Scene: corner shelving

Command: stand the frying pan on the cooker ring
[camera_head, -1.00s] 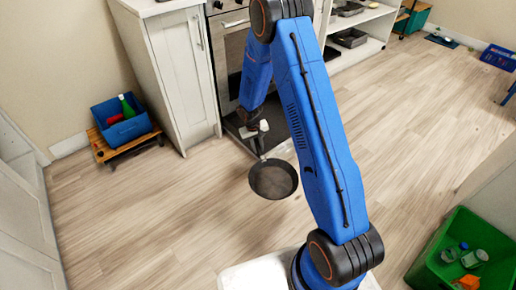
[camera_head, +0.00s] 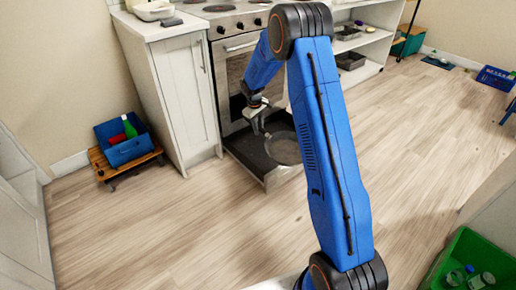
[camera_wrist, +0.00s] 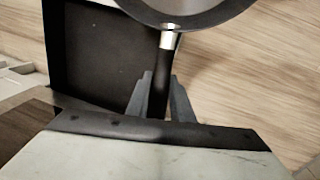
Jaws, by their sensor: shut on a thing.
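The frying pan (camera_head: 284,149) is dark and round, with its handle toward my gripper (camera_head: 257,122). My gripper is shut on the handle, and the pan hangs in front of the cooker (camera_head: 235,52), over or just beside the open drawer at its foot. In the wrist view the fingers (camera_wrist: 162,98) close around the dark handle, and part of the pan (camera_wrist: 190,14) shows at the top edge. The cooker rings (camera_head: 218,8) are on the hob at the top of the head view, well above the pan, partly cut off. I see nothing on the rings that show.
The open drawer (camera_head: 246,153) juts out low from the cooker; its dark inside (camera_wrist: 95,55) shows in the wrist view. A white cupboard (camera_head: 178,95) stands left of the cooker, open shelves (camera_head: 368,48) right. A blue crate (camera_head: 126,148) and green bin (camera_head: 462,250) flank clear floor.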

